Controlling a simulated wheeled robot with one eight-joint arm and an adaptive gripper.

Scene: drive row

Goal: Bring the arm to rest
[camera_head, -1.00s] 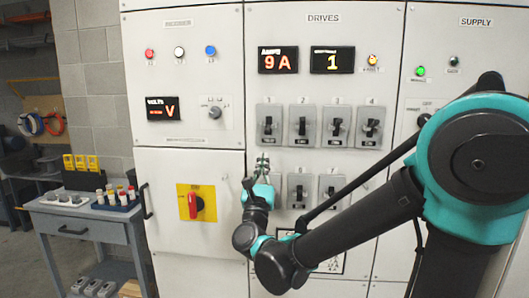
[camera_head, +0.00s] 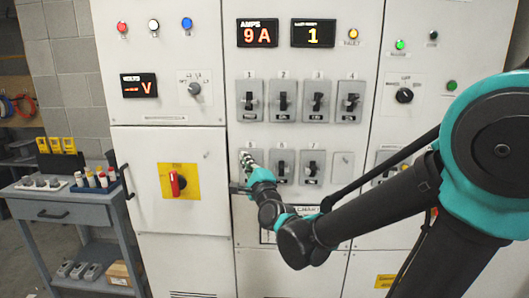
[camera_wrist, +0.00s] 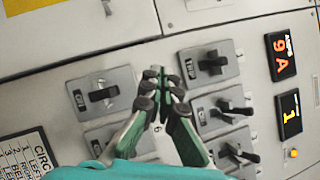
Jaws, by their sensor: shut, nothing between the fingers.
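My arm reaches in front of the grey switchgear cabinet (camera_head: 205,140). My gripper (camera_head: 246,158) is at the left end of the lower switch row in the head view, covering the switch place there. In the wrist view my gripper (camera_wrist: 157,80) has its dark fingertips together with nothing between them. It hangs in front of the panel, between one switch (camera_wrist: 102,94) on the left and a column of switches (camera_wrist: 225,108) on the right. I cannot tell whether the tips touch the panel.
The upper row has several black toggle switches (camera_head: 283,101). A red rotary handle (camera_head: 176,183) on a yellow plate is left of my gripper. The amps display (camera_head: 265,33) reads 9 A. A grey cart (camera_head: 75,212) stands at the left, with floor beside it.

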